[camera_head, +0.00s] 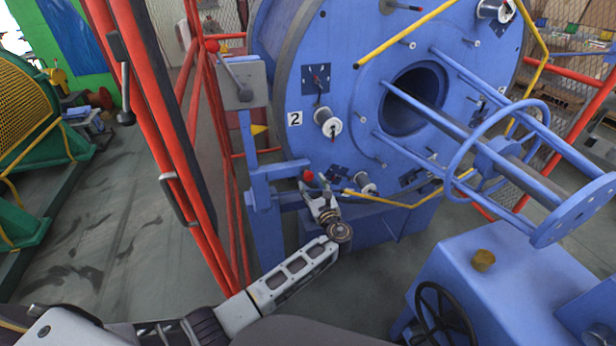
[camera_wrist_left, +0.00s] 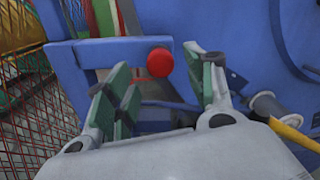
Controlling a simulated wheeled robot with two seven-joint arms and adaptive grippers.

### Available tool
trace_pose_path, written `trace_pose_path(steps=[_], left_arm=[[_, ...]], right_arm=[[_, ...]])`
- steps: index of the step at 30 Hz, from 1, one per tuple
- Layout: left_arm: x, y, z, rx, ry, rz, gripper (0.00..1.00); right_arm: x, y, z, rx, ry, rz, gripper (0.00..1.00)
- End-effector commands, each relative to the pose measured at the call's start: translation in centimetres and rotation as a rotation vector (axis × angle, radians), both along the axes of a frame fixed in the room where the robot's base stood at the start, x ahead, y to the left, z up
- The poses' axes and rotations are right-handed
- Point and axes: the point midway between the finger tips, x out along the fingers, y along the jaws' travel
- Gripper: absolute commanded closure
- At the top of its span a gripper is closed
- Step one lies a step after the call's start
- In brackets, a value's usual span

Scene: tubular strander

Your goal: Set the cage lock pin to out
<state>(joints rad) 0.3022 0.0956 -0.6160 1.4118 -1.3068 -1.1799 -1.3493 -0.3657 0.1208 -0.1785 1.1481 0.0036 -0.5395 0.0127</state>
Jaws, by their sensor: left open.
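The cage lock pin shows as a round red knob (camera_head: 307,174) at the blue bracket beside the large blue cage disc. In the left wrist view the red knob (camera_wrist_left: 160,62) stands out from a blue bar, in the gap between my fingers. My left gripper (camera_head: 317,187) is open, right at the knob. Its green-padded fingers (camera_wrist_left: 163,88) lie on either side of the knob as seen from the wrist, and neither appears to touch it. The pin's shaft is hidden behind the knob. My right gripper is not in view.
A blue post (camera_head: 257,212) carries the bracket, with a red-balled lever (camera_head: 232,72) above. A red guard frame (camera_head: 165,140) stands to the left. The blue cage disc (camera_head: 345,45) has bobbins and yellow tubes near my gripper. A blue cabinet (camera_head: 500,285) stands at lower right.

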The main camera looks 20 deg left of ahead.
Motion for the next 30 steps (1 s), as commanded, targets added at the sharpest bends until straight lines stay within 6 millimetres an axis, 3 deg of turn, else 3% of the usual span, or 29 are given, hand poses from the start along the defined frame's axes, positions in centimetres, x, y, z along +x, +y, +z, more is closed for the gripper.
trace_pose_path(steps=[13,28,30], left_arm=[[4.5,3.0,0.0,0.0,0.0,0.001,0.46],[5.3,3.6,0.0,-0.001,0.0,0.001,0.46],[5.3,3.6,0.0,-0.001,0.0,0.001,0.53]], right_arm=[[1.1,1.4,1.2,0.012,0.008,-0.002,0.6],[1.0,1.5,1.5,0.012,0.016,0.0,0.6],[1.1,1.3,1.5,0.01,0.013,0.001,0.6]])
